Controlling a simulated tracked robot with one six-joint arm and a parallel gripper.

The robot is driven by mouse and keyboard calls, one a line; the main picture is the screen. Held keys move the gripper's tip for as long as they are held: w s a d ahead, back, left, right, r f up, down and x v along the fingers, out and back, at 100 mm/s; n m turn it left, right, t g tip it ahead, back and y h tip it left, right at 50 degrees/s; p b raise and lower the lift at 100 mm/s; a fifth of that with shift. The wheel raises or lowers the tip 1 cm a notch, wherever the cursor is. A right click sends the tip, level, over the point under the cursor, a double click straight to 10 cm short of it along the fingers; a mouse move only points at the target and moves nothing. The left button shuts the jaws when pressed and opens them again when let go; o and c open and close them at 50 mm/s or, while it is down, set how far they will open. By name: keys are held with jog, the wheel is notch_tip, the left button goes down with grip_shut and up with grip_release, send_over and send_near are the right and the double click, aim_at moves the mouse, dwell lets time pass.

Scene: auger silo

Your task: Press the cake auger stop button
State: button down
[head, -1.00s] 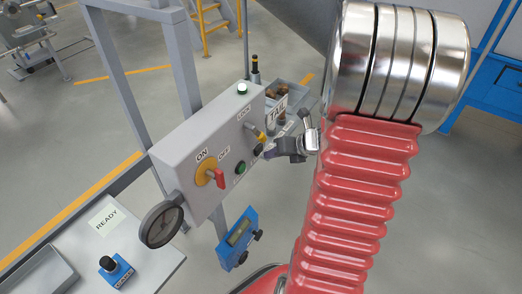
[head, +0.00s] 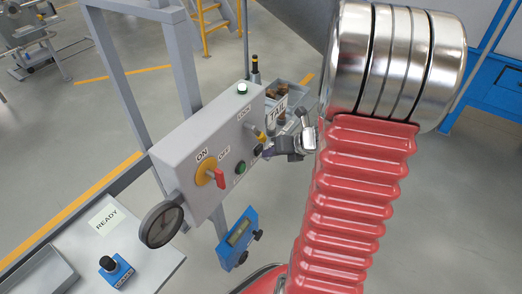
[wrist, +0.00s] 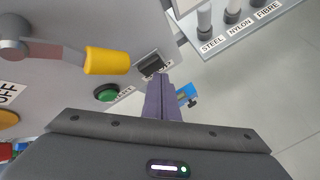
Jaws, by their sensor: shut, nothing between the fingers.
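The grey control box (head: 205,150) carries a black push button (head: 258,150) and a green button (head: 240,167) on its front face. In the wrist view the black button (wrist: 152,65) sits in a dark square mount, with a label below it partly covered by my fingertips. The green button (wrist: 107,94) is to its left and lower. My gripper (wrist: 160,80) is shut and empty, its purple fingers pointing at the face just below the black button. In the head view my gripper (head: 268,153) is close to that button's right side. I cannot tell whether they touch.
A yellow-handled lever (wrist: 107,61) stands out beside the black button. A red-and-yellow ON/OFF switch (head: 212,174) and a round gauge (head: 161,225) are further left. A blue meter (head: 238,237) hangs below. A tray of samples (head: 286,100) lies behind the box.

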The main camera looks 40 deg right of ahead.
jog(key=shift+w+a, duration=0.15)
jog(key=shift+w, duration=0.3)
dwell(0.9)
dwell(0.3)
jog(key=shift+s+d, duration=0.3)
jog(key=shift+s, duration=0.55)
jog(key=s, duration=0.1)
jog(key=s+d, duration=0.1)
jog(key=s, duration=0.2)
jog(key=shift+s+d, duration=0.35)
dwell(1.0)
